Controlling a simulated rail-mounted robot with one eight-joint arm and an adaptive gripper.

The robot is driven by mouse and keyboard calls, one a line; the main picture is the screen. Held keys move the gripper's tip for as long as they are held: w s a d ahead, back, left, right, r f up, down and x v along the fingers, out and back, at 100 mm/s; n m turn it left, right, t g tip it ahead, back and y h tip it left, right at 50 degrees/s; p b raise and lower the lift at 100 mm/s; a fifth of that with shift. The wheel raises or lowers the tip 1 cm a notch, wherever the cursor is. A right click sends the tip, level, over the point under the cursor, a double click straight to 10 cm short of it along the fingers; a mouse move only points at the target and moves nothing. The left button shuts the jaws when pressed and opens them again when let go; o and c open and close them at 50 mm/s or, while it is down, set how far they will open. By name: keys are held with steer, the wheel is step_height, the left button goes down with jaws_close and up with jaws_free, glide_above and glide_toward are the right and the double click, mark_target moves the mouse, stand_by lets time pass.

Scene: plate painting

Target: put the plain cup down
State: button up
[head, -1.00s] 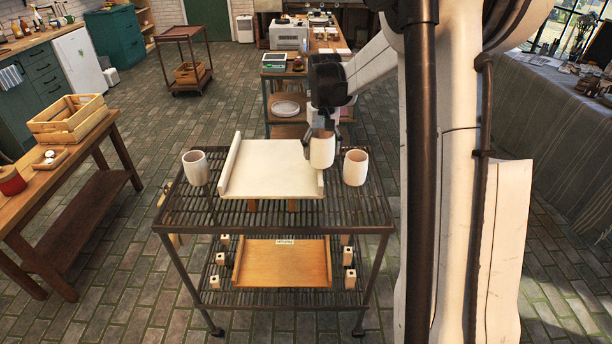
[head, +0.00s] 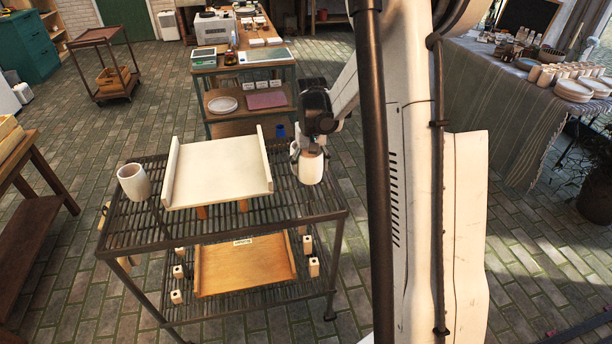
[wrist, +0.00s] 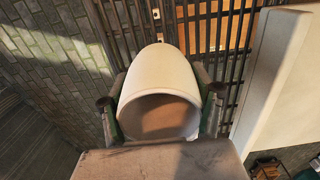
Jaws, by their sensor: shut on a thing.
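A plain cream cup (wrist: 165,85) is between the fingers of my gripper (wrist: 160,105) in the wrist view, its open mouth towards the camera. My gripper (head: 310,150) is shut on it. In the head view the cream cup (head: 311,172) shows below the fingers, over the right end of the dark slatted rack (head: 240,218), just right of the white tray. I cannot tell whether its base touches the slats. Another cream cup (head: 133,182) stands at the rack's left end. No separate second cup shows on the right; one may be hidden behind the held cup.
The white tray (head: 218,170) with raised side walls fills the middle of the rack top. A wooden tray (head: 245,265) and small blocks sit on the lower shelf. A wooden table (head: 245,75) with equipment stands behind. The slats in front of the tray are clear.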

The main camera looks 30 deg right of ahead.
mark_target(310, 176)
steer(key=shift+f, duration=1.95)
steer(key=shift+f, duration=0.15)
steer(key=o, duration=1.5)
steer(key=shift+c, duration=0.2)
